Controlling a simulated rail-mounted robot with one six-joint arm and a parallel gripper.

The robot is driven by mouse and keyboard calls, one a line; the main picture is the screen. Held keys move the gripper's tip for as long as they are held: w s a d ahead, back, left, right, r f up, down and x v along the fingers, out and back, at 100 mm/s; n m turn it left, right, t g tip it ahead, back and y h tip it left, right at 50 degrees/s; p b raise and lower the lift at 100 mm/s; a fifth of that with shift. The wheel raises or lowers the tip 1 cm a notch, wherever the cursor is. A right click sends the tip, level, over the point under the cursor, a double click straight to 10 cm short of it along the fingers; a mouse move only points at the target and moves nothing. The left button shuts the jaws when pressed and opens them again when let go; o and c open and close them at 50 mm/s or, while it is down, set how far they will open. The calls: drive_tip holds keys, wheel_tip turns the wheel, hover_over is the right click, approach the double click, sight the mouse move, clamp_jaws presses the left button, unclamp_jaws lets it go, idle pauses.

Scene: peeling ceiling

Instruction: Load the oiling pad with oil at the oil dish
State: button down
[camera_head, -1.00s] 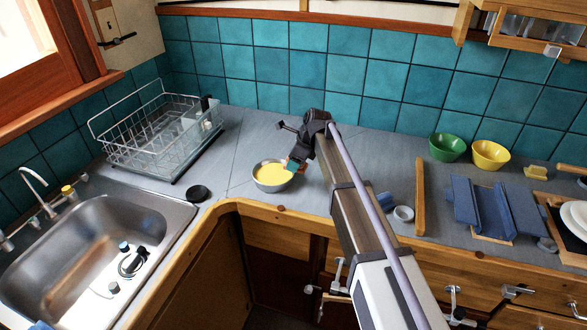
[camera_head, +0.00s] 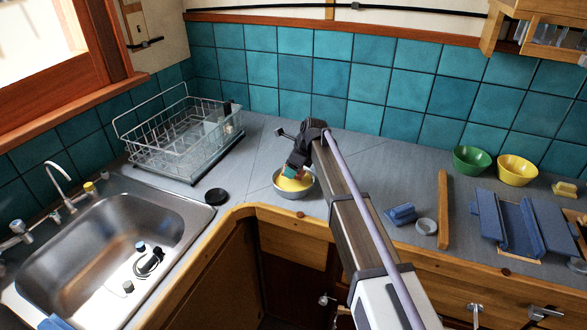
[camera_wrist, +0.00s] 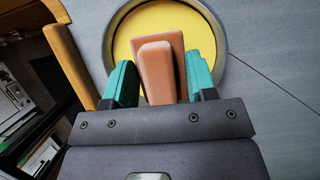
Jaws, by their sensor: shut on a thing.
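The oil dish (camera_head: 297,192) is a round metal bowl with yellow oil in it, on the grey counter near the front edge. It also shows at the top of the wrist view (camera_wrist: 222,52). My gripper (camera_head: 294,172) is at the dish, its fingers over the bowl. In the wrist view my gripper (camera_wrist: 160,85) has its teal fingers on both sides of the salmon-brown oiling pad (camera_wrist: 157,72) and is shut on it. The pad reaches over the yellow oil. Whether its far end touches the oil I cannot tell.
The sink (camera_head: 95,250) is at the left. A blue block (camera_head: 401,214), a wooden bar (camera_head: 443,208), and green (camera_head: 472,159) and yellow (camera_head: 517,169) bowls are to the right.

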sight(294, 185)
drive_tip(key=shift+f+b, duration=1.4)
drive_tip(key=shift+f, duration=0.1)
wheel_tip(294, 185, down, 2)
drive_tip(key=shift+f+b, duration=0.1)
drive_tip(key=shift+b, duration=1)
drive_tip(key=shift+r, duration=0.25)
wheel_tip(294, 185, up, 9)
drive_tip(key=p, duration=0.9)
drive_tip(key=shift+r+p, duration=0.1)
drive_tip(key=shift+p, duration=0.2)
drive_tip(key=shift+f, duration=0.35)
